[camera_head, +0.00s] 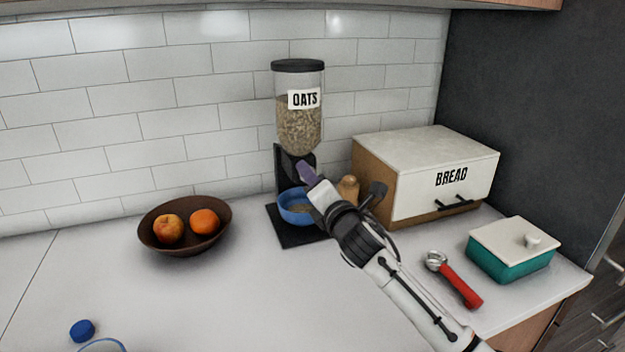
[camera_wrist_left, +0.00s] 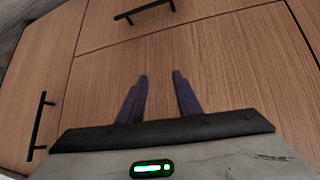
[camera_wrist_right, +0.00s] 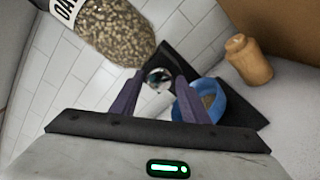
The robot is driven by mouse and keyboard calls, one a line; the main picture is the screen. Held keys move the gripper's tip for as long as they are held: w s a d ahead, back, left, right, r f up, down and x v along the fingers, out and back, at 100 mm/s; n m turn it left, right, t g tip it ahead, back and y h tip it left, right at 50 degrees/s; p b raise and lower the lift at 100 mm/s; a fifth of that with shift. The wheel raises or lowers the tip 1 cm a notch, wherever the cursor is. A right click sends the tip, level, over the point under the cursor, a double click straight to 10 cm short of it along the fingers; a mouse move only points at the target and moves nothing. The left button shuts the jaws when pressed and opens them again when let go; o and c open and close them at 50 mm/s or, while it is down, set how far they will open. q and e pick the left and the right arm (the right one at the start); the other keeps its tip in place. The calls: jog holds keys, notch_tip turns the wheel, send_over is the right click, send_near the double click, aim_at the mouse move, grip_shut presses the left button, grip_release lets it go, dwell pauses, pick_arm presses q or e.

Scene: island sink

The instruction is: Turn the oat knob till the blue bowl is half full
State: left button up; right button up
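The oat dispenser (camera_head: 300,125) stands against the tiled wall, its clear hopper largely filled with oats. Its metallic knob (camera_wrist_right: 158,77) shows in the right wrist view; in the head view my gripper hides it. The blue bowl (camera_head: 289,217) sits on the dispenser's black base, with something tan like oats inside; it also shows in the right wrist view (camera_wrist_right: 222,110). The level is hard to judge. My right gripper (camera_wrist_right: 161,78) is at the knob, its fingers apart on either side; I see no clear grip. My left gripper (camera_wrist_left: 160,76) is open and empty, facing wooden cabinet fronts.
A wooden shaker (camera_wrist_right: 248,60) and the bread box (camera_head: 440,180) stand right of the dispenser. A red-handled scoop (camera_head: 460,286) and a teal butter dish (camera_head: 512,262) lie nearer. A brown fruit bowl (camera_head: 160,240) is left. The counter's front middle is clear.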

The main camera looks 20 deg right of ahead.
jog(key=shift+o, duration=0.7)
jog(key=s, duration=1)
jog(key=shift+s+d+b, duration=0.15)
jog(key=shift+b, duration=0.3)
